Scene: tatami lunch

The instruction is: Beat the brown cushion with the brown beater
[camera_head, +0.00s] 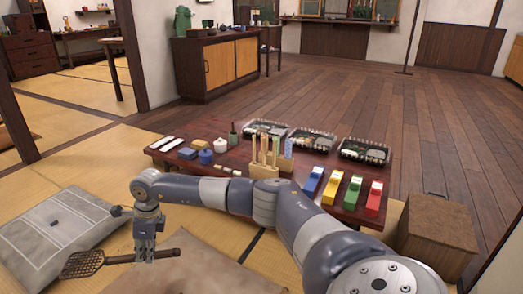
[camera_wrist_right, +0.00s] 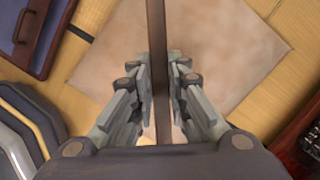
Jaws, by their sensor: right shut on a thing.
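The brown cushion (camera_head: 200,274) lies on the tatami at the bottom of the head view, partly cut off by the frame edge. It also shows pale brown beneath the gripper in the right wrist view (camera_wrist_right: 228,48). The brown beater (camera_head: 83,264) has a flat, latticed head, which points left in the head view near the edge of the grey cushion. My right gripper (camera_head: 145,250) is shut on the beater's handle, which runs between the fingers in the right wrist view (camera_wrist_right: 157,40). The gripper appears above the cushion; the exact gap is unclear. My left gripper is out of view.
A grey cushion (camera_head: 38,240) lies at the left. A low dark table (camera_head: 165,153) beyond my arm carries lunch boxes, small pots and coloured cases. A brown box (camera_head: 437,228) stands at the right. Open wooden floor (camera_head: 440,115) lies beyond.

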